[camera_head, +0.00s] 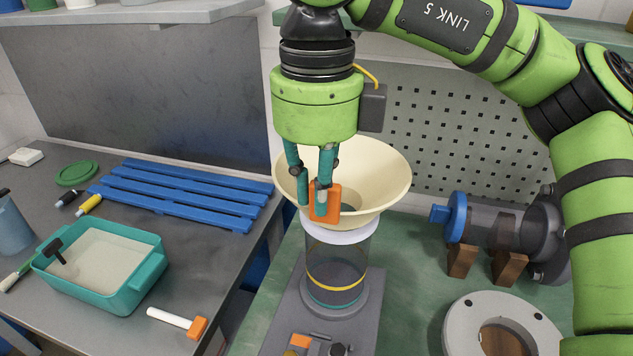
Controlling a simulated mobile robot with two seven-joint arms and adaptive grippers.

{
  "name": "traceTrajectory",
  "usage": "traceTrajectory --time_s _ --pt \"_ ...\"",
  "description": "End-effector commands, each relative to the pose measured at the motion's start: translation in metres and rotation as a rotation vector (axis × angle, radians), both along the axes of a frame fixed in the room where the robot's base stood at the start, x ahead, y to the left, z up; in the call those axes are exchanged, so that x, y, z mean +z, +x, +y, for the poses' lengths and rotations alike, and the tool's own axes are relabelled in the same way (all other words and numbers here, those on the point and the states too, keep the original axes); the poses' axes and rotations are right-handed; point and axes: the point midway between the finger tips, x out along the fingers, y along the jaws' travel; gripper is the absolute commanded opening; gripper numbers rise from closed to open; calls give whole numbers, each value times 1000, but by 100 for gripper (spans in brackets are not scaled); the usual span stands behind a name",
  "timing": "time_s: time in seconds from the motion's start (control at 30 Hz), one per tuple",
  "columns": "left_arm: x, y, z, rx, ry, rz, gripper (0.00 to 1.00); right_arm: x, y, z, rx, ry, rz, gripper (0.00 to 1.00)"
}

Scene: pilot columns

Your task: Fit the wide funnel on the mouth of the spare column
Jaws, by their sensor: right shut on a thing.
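The wide cream funnel (385,180) is at the top of an upright clear column (337,262), which has a white collar, a yellow ring and a grey foot. The funnel looks roughly level and its lower part is at the collar; its spout is hidden, so I cannot tell whether it is seated in the mouth or just above it. My right gripper (313,199) points down into the bowl and is shut on the funnel's orange grip block (333,203). My left gripper is not in view.
A dark cylinder with a blue cap (457,217) lies on wooden blocks to the right. A grey ring flange (460,325) is in front of it. On the left bench are a teal tub (150,270), blue slats (190,188) and an orange-headed mallet (197,327).

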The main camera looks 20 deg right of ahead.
Motion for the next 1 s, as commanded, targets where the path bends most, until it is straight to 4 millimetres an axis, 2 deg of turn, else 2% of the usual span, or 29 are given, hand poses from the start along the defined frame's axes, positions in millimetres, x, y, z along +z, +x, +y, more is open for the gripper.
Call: traceTrajectory --time_s 0.33,0.37,0.4,0.43,0.8,0.87,1.0 --pt "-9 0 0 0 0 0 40 -10 0 0 0 0 -1 0" --pt "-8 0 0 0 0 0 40 -9 0 0 0 0 -1 24" --pt "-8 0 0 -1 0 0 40 -8 0 0 0 0 -1 40" --pt "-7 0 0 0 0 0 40 -8 0 0 0 0 -1 44" --pt "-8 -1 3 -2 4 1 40 -6 0 0 0 0 -1 44" --pt "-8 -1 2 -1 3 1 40 -1 0 0 0 0 -2 44" --pt "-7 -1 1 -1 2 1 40 22 0 1 -1 1 -4 44"
